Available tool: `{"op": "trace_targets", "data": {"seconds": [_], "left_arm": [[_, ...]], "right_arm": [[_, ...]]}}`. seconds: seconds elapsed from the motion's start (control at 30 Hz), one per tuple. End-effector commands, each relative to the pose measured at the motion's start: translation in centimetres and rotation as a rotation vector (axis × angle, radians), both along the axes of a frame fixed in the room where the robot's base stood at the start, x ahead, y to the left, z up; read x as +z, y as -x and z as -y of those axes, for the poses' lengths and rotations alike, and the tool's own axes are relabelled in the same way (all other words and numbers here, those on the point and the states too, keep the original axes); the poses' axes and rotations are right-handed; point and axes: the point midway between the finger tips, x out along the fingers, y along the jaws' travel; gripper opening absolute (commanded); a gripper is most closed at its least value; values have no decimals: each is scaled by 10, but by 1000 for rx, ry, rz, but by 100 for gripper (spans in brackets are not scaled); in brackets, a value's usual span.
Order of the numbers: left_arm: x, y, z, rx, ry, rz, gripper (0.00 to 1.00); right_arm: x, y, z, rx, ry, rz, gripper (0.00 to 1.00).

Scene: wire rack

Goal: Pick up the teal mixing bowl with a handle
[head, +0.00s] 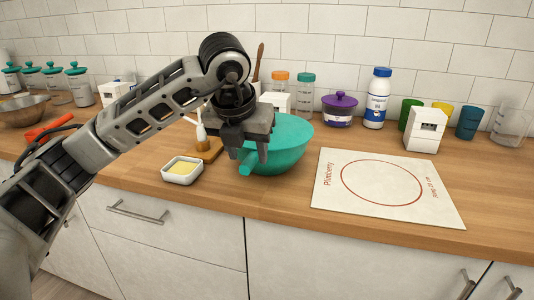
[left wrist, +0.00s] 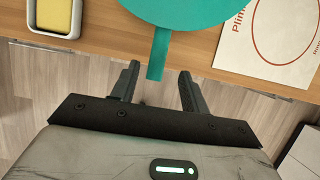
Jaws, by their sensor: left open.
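The teal mixing bowl (head: 288,140) stands on the wooden counter, partly hidden behind my left gripper in the head view. Its short flat handle (head: 246,168) points toward the counter's front edge. My left gripper (head: 251,156) is open and empty, just above the handle. In the left wrist view the bowl (left wrist: 185,10) is at the top, and its handle (left wrist: 158,52) points down toward the gap between the open fingers (left wrist: 159,70). I cannot tell whether the fingers touch it. My right gripper is in neither view.
A small white dish with yellow contents (head: 182,171) stands left of the bowl. A white printed mat (head: 330,190) lies to the right. Behind are a purple lidded pot (head: 340,109), a white bottle (head: 377,100) and a white box (head: 425,130). A metal bowl (head: 25,112) is far left.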

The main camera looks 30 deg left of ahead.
Motion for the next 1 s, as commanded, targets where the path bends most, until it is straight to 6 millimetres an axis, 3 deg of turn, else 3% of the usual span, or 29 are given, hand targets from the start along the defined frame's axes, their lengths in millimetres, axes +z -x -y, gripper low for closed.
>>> {"op": "trace_targets", "data": {"seconds": [0.17,0.43,0.73,0.77,0.9,1.0], "left_arm": [[-11,-6,-3,2,-1,-3,45],[-44,-23,-11,0,0,-2,45],[-50,-25,-11,-2,1,1,45],[-50,-25,-11,-2,1,0,40],[-49,-25,-11,-2,1,0,1],[-47,-26,-11,-1,2,9,0]], "right_arm": [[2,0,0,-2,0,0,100],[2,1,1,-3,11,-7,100],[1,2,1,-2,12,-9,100],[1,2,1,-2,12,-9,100],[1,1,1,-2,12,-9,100],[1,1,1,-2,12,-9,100]]}}
